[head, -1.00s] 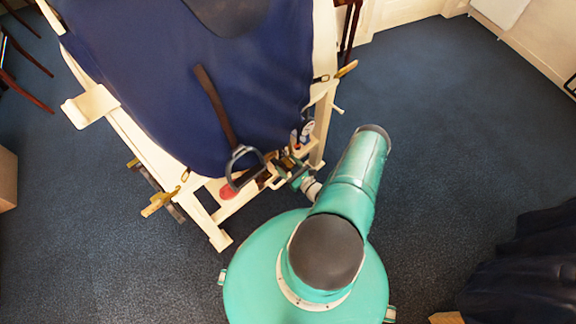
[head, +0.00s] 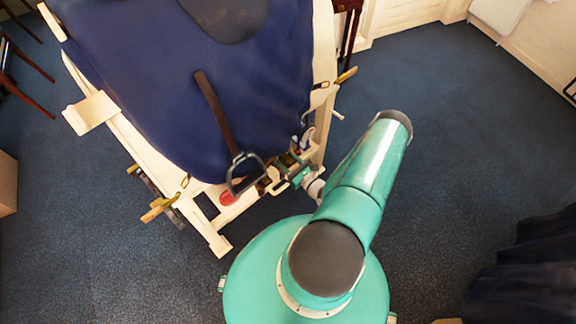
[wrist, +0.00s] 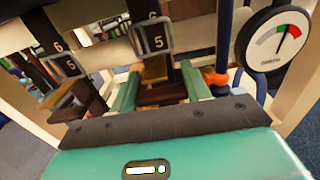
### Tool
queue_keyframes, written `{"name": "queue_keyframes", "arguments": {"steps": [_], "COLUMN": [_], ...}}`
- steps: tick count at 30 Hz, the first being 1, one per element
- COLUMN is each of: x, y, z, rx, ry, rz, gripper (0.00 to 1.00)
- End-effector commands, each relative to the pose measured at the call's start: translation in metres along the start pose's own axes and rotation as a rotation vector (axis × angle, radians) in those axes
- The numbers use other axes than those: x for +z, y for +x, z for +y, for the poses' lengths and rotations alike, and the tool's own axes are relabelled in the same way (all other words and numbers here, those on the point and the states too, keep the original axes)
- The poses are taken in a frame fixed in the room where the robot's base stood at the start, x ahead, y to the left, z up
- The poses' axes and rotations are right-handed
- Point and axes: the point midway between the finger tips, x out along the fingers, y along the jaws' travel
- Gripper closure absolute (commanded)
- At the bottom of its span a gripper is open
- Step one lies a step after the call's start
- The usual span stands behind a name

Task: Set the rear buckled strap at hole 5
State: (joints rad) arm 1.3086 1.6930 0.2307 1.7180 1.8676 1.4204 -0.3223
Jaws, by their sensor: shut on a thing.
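In the wrist view two dark straps with metal buckles hang side by side. The right strap's buckle (wrist: 152,37) frames a 5, with a 6 above it. The left strap's buckle (wrist: 66,67) has a 5 in it and a 6 above. I cannot tell for sure which is the rear strap. My gripper (wrist: 160,88) is below the right buckle, its teal fingers shut on a brown strap end (wrist: 163,94). In the head view my gripper (head: 294,172) is low at the stand's near right corner, and the buckles are too small to read.
A round gauge (wrist: 272,38) stands right of the gripper, its needle near the green and red bands. A stirrup (head: 246,172) hangs close left of my gripper. The blue-covered form (head: 190,90) rests on a cream wooden stand (head: 205,228). Carpet is clear to the right.

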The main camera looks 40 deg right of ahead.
Motion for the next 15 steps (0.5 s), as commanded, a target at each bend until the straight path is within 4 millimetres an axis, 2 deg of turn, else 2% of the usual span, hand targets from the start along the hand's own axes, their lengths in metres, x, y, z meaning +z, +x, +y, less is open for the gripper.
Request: {"name": "queue_keyframes", "arguments": {"steps": [8, 9, 12, 15], "x": [0.0018, 0.0018, 0.0016, 0.0013], "y": [0.0, 0.0001, 0.0, 0.0], "z": [-0.0005, -0.0006, -0.0005, -0.0003], "rx": [-0.001, -0.001, -0.001, 0.0], "ry": [-0.002, -0.002, -0.002, -0.001], "rz": [-0.004, -0.004, -0.004, -0.003], "gripper": [0.94, 0.47, 0.31, 0.31]}}
